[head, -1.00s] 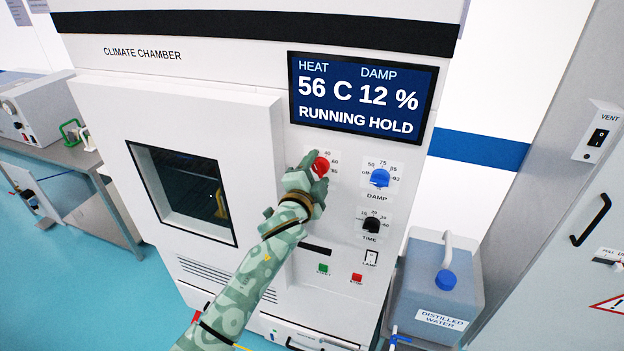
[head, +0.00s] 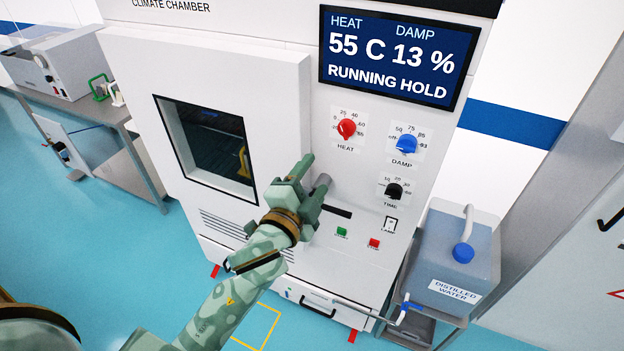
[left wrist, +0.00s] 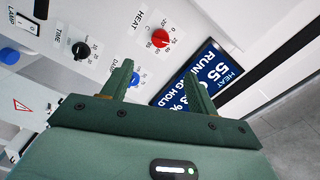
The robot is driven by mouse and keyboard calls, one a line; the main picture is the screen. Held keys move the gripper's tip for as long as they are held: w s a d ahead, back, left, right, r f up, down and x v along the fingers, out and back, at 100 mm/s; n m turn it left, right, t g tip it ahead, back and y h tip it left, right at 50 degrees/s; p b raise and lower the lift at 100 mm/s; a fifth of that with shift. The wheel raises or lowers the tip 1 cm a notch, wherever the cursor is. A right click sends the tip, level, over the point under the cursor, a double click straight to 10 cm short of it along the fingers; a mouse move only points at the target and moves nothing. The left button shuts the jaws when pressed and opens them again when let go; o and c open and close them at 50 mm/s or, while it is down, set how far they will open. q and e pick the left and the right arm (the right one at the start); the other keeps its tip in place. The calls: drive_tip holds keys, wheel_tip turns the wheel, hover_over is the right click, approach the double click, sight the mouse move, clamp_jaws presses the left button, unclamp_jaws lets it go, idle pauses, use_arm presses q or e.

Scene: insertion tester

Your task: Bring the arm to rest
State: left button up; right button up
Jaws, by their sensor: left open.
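My left gripper (head: 316,172) is open and empty in front of the climate chamber (head: 300,75), below and left of the red HEAT knob (head: 346,129). It is apart from the knob. In the left wrist view, its two fingers (left wrist: 160,82) stand apart with nothing between them, and the red knob (left wrist: 160,38) is beyond them. The display (head: 393,55) reads 55 C, 13 % and RUNNING HOLD. A blue DAMP knob (head: 406,145) and a black TIME knob (head: 393,191) are to the right. My right gripper is not in view.
A distilled water container (head: 452,262) stands right of the chamber. A bench (head: 120,115) with a white device (head: 58,62) is at the left. A handle (head: 319,306) sticks out at the chamber's bottom.

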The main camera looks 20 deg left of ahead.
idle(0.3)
use_arm(q)
drive_tip(key=s+f+n+g+b, duration=0.2)
drive_tip(key=s+f+n+g, duration=0.15)
drive_tip(key=f, duration=1.55)
drive_tip(key=s+f+n+g+b, duration=0.2)
drive_tip(key=s+f+n+g, duration=0.15)
drive_tip(key=f, duration=1.65)
drive_tip(key=s+a+f+n+g+b, duration=0.1)
drive_tip(key=s+a+f+g+b, duration=0.1)
drive_tip(key=s+f, duration=0.8)
drive_tip(key=s+a+f+n+g+b, duration=0.1)
drive_tip(key=s+f+g+b, duration=0.3)
drive_tip(key=s+f, duration=0.6)
drive_tip(key=s+a+f+n+g+b, duration=0.1)
drive_tip(key=s+a+f+g+b, duration=0.3)
drive_tip(key=s+f, duration=0.5)
drive_tip(key=s, duration=0.7)
drive_tip(key=shift+s+f+y, duration=0.3)
drive_tip(key=shift+f, duration=0.1)
